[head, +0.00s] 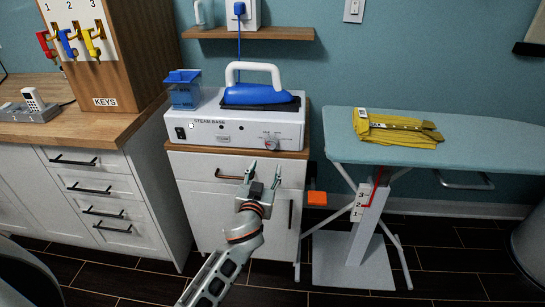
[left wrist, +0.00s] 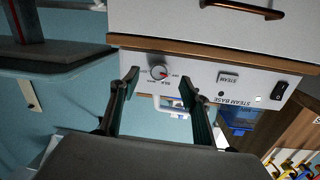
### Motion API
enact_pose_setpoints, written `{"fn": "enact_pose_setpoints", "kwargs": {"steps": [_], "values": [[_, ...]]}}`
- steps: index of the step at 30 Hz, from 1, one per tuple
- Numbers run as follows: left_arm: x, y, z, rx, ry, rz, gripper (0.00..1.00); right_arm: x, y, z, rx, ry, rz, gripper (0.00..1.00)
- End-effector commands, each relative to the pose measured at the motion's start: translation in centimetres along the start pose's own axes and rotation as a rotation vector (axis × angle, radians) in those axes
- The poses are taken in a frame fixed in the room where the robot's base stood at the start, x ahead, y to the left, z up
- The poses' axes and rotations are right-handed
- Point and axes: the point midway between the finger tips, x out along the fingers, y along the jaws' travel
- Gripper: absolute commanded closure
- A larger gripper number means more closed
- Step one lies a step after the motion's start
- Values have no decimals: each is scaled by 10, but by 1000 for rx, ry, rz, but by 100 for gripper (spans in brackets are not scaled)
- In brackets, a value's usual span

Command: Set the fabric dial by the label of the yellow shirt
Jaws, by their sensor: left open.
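The folded yellow shirt (head: 415,136) lies on the ironing board (head: 350,148). A small white label (head: 363,113) with dark marks shows at its left end, too small to read. The fabric dial (head: 271,146) is a small round knob at the right of the steam base's white front. In the left wrist view the dial (left wrist: 158,72) appears upside down with small print around it; its setting is not clear. My left gripper (head: 265,171) is open and empty, in front of and below the dial. In the left wrist view its fingers (left wrist: 160,82) flank the dial, apart from it. My right gripper is out of view.
A blue iron (head: 258,95) with a white handle sits on the steam base (head: 210,132), beside a blue water tank (head: 184,90). A power switch (head: 181,133) is at the front left. The cabinet (head: 235,169) stands below. A key box (head: 110,50) is at left.

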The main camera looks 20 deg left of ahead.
Motion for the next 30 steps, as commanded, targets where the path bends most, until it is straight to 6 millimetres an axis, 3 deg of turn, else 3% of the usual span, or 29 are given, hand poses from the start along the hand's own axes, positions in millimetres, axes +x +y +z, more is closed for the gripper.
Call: {"fn": "enact_pose_setpoints", "kwargs": {"steps": [1, 7, 21, 30], "values": [[8, 1, -1, -8, 15, -12, 54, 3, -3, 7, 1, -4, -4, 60], [24, 0, -20, -27, 53, -31, 54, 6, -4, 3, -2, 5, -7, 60], [86, -2, -22, -26, 51, -29, 54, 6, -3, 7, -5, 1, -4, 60], [97, -3, -24, -27, 51, -29, 54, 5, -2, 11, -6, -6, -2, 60]]}}
